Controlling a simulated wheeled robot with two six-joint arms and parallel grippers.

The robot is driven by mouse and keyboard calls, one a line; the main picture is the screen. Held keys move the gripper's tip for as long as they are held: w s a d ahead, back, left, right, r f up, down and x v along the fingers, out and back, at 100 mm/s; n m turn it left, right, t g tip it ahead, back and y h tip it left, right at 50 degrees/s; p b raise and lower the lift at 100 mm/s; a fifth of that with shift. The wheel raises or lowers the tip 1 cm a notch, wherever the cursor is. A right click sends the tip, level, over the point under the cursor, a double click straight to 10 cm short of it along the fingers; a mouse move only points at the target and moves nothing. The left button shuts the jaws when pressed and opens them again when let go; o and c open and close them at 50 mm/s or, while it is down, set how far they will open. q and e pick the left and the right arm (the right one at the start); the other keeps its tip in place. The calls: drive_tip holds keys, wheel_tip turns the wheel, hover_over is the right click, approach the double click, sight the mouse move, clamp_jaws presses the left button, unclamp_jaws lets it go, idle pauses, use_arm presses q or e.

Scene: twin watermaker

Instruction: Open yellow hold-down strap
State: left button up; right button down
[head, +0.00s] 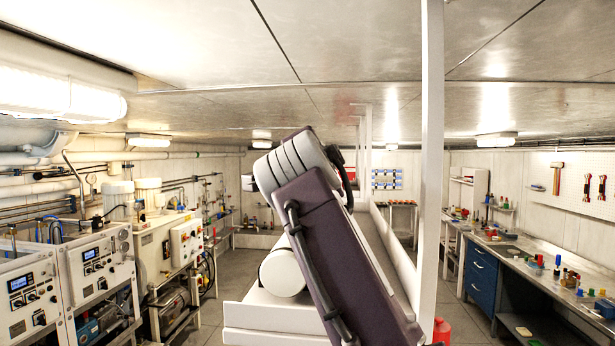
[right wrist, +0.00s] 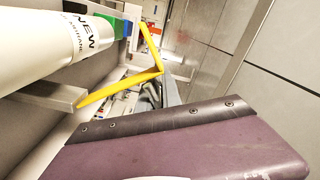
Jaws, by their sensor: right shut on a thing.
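The yellow hold-down strap (right wrist: 122,86) shows in the right wrist view as a bent band standing out beside a white cylinder (right wrist: 45,45) with dark lettering ending in "NEW". One end of the strap meets a grey bar (right wrist: 45,92); its other end lies near the green and blue parts at the cylinder's end. My right gripper (right wrist: 166,82) is mostly hidden behind my purple arm part; a narrow grey piece of it shows at the strap's bend, shut on the strap. In the head view my arm hides the strap and the gripper. My left gripper is in neither view.
In the head view a white post (head: 432,170) stands right of my arm. A white cylinder (head: 283,273) lies on a white structure in the middle. Machines with control panels (head: 100,265) line the left; a workbench (head: 520,255) with small items is at the right.

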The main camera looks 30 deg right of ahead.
drive_tip(key=shift+s+d+r+m+b, duration=0.1)
drive_tip(key=shift+s+d+m+b, duration=0.15)
drive_tip(key=shift+s+d+m, duration=0.55)
drive_tip(key=shift+s+d+r+m+b, duration=0.15)
drive_tip(key=shift+d+m, duration=0.3)
drive_tip(key=shift+m, duration=0.75)
drive_tip(key=shift+s+d+m+b, duration=0.35)
drive_tip(key=shift+d+m, duration=0.25)
drive_tip(key=shift+m, duration=0.4)
drive_tip(key=shift+s, duration=0.1)
drive_tip(key=c, duration=1.6)
unclamp_jaws()
drive_tip(key=shift+f, duration=0.1)
drive_tip(key=shift+o, duration=0.2)
drive_tip(key=b+v, duration=0.1)
drive_tip(key=v, duration=0.7)
drive_tip(key=shift+s+a+b, duration=0.25)
drive_tip(key=shift+b, duration=0.15)
drive_tip(key=shift+s, duration=0.1)
